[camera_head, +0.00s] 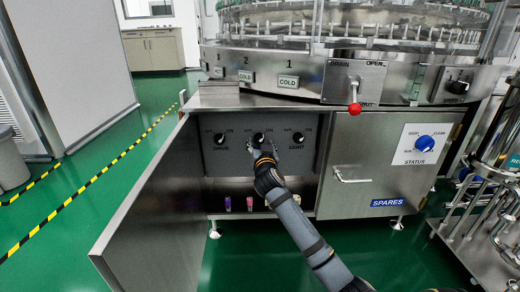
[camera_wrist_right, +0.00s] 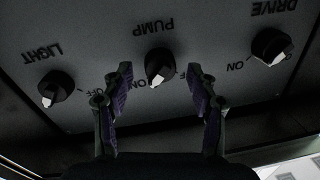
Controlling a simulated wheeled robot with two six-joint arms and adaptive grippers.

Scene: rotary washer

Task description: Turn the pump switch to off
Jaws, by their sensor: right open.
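The pump switch (camera_head: 259,138) is the middle black knob on the grey panel inside the open cabinet. In the right wrist view, which is upside down, the pump knob (camera_wrist_right: 158,62) has a white pointer that appears turned toward its ON label. My right gripper (camera_head: 262,150) is in front of the pump knob, partly covering it in the head view. In the wrist view the gripper (camera_wrist_right: 159,84) is open, with a purple-padded finger on each side of the knob and gaps between. My left gripper is not in view.
The drive knob (camera_head: 219,139) and light knob (camera_head: 298,137) flank the pump knob closely. The open cabinet door (camera_head: 150,215) stands at the left. A blue status knob (camera_head: 424,143) and a red-tipped lever (camera_head: 354,107) are to the right. Small items stand on the shelf below.

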